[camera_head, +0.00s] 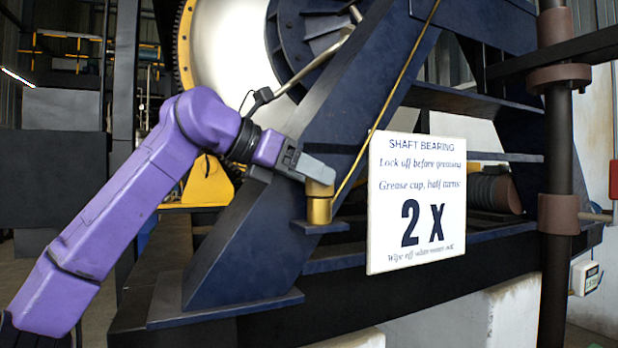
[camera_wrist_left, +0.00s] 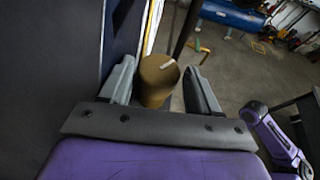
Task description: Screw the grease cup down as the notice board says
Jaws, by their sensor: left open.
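The grease cup (camera_head: 319,203) is a brass cylinder on a small dark ledge of the blue frame. In the left wrist view the grease cup (camera_wrist_left: 158,80) stands between my two fingers, with a pale mark on its top. My left gripper (camera_head: 318,172) is at the cup's upper part; in the left wrist view its fingers (camera_wrist_left: 160,85) are open, with a gap showing on each side of the cup. The white notice board (camera_head: 417,200) reads "SHAFT BEARING", "Lock off before greasing", "Grease cup, half turns: 2 X" and a small bottom line about wiping off. My right gripper is not seen.
A slanted blue beam (camera_head: 300,130) rises close behind the cup and my left gripper. A thin brass-coloured pipe (camera_head: 385,95) runs up from beside the cup. A dark vertical post (camera_head: 556,130) stands at the right. A large pale wheel (camera_head: 232,50) is behind.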

